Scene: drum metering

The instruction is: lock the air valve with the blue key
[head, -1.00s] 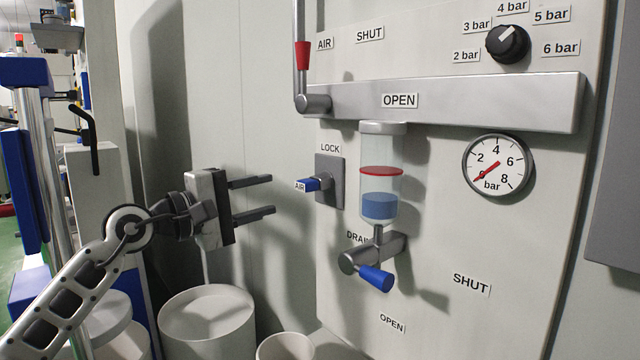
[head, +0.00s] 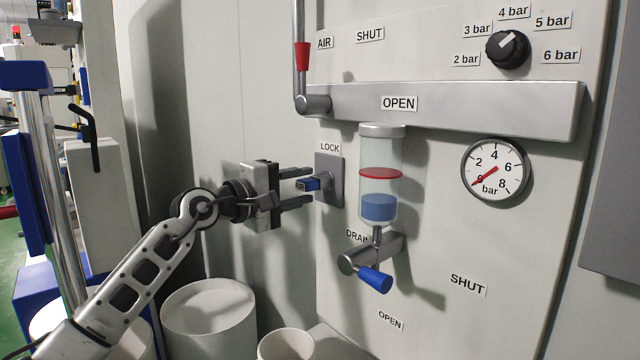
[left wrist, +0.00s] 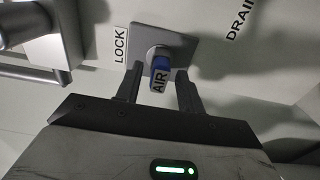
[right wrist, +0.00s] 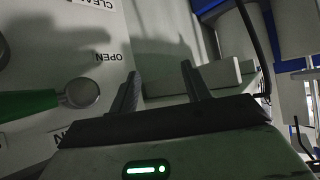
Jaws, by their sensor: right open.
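The blue key (head: 311,184), tagged AIR, sits in the grey lock plate (head: 336,166) under the LOCK label. It also shows in the left wrist view (left wrist: 161,66). My left gripper (head: 306,186) is open, with one finger above and one below the key. In the left wrist view (left wrist: 158,84) the key lies between the fingertips, with gaps at both sides. The air valve's lever (head: 302,56), with a red sleeve, stands upright at the upper left of the panel. My right gripper (right wrist: 160,72) shows only in its wrist view, open and empty.
A long metal bar (head: 460,102) marked OPEN juts out above the lock. The clear bowl (head: 379,190) and blue-handled drain valve (head: 375,279) are right of it. The gauge (head: 494,169) reads near zero. A green handle (right wrist: 28,104) is beside my right gripper.

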